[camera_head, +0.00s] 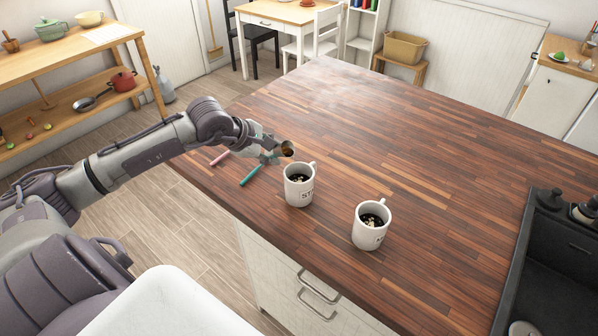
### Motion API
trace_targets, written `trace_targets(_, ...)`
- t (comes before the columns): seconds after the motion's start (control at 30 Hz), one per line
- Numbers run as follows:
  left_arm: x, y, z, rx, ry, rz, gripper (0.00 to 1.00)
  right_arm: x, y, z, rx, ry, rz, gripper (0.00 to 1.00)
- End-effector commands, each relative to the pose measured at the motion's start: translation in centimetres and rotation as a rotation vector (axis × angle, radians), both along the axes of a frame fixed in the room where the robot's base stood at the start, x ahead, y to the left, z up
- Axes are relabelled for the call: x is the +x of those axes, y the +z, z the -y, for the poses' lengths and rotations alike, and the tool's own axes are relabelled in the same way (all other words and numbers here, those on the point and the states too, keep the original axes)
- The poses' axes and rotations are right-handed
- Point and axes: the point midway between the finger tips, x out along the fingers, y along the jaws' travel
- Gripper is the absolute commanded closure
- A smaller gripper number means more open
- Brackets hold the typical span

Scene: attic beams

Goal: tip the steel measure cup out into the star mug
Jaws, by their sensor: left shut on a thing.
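My left gripper (268,150) is shut on the steel measure cup (287,148). The cup is tipped on its side, its mouth facing right and towards me, showing a brownish inside. It is held in the air just behind and above the star mug's rim in the picture. The star mug (299,192) is white, stands upright, and has dark letters starting "ST" on its side. Dark contents with pale bits show inside it. I cannot tell whether anything is leaving the cup. My right gripper is not in view.
A second white mug (371,226) with dark contents and pale bits stands upright to the front right. A pink stick (219,159) and a teal stick (251,175) lie near the left edge. A black sink (556,265) is at right. The wooden counter (420,130) is clear behind.

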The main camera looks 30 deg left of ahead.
Motion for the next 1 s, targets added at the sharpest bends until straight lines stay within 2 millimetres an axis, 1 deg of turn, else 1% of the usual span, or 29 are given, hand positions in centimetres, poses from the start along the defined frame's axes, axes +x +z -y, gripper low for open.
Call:
trace_targets(0.17, 0.0, -0.8, 0.1, 0.052, -0.002, 0.004, 1.0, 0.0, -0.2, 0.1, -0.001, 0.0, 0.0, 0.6)
trace_targets(0.33, 0.0, 0.1, 0.1, 0.124, 0.0, 0.007, 1.0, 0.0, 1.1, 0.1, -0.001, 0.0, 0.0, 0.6)
trace_targets(0.43, 0.0, -0.2, 0.0, 0.14, 0.0, 0.007, 1.0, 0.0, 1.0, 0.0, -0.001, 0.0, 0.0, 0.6)
trace_targets(0.77, 0.0, 0.0, 0.0, 0.178, 0.0, 0.008, 1.0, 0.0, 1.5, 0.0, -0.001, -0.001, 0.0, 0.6)
trace_targets(1.0, 0.0, 0.6, 0.1, 0.242, 0.0, 0.011, 1.0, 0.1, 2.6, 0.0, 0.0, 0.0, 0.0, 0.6)
